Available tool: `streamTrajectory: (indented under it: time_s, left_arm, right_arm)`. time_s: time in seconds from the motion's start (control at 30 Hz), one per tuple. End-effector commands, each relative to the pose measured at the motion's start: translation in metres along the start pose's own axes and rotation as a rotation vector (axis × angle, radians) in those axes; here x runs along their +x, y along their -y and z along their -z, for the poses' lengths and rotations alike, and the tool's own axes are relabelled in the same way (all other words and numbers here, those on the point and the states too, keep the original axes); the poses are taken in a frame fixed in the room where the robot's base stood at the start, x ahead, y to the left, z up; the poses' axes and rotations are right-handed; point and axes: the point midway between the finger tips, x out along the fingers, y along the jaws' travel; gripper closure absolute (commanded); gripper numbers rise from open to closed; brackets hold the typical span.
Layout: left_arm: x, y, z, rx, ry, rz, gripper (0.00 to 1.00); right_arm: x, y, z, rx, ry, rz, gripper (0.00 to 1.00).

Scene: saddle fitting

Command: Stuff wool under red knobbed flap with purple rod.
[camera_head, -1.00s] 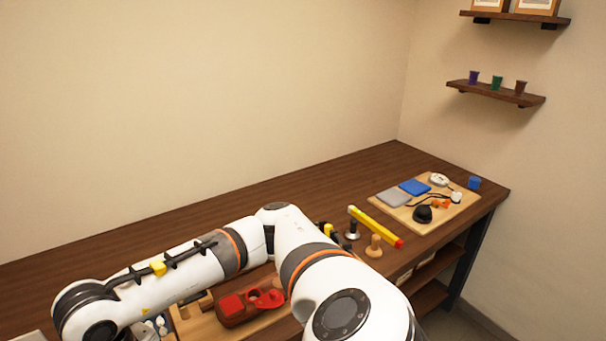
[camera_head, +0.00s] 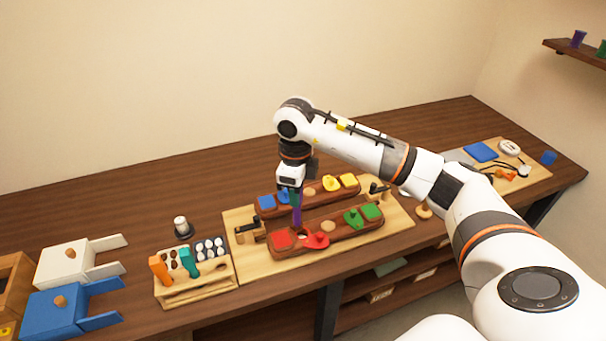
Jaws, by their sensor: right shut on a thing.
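My right gripper (camera_head: 295,195) points down and is shut on the purple rod (camera_head: 297,218). The rod hangs nearly upright, its lower end beside the red knobbed flap (camera_head: 317,240). The flap is on the near dark red block (camera_head: 340,234), just right of a red square (camera_head: 281,239). Whether the rod's tip touches the block or enters an opening there is too small to tell. No wool can be made out at the flap. White tufts, possibly wool, sit in a wooden rack (camera_head: 196,288) at the left. My left gripper is not in view.
A second long block (camera_head: 318,194) with blue and yellow pieces lies behind, on the same board (camera_head: 247,266). The rack also holds an orange handle (camera_head: 159,268) and a green handle (camera_head: 188,262). White (camera_head: 62,264) and blue (camera_head: 52,309) boxes stand at far left.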

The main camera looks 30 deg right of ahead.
Motion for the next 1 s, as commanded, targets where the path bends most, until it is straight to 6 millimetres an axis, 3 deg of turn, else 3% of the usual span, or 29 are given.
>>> streamTrajectory:
  time_s: [0.1,0.3,1.0]
  left_arm:
    - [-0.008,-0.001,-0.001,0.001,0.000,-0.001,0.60]
    - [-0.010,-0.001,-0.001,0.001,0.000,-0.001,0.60]
    - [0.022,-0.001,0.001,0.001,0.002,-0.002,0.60]
  right_arm:
    - [-0.005,-0.016,-0.003,0.243,0.005,0.007,0.95]
    - [-0.005,-0.027,-0.006,0.433,0.011,0.013,0.95]
    - [0.045,-0.027,-0.007,0.444,0.011,0.012,0.95]
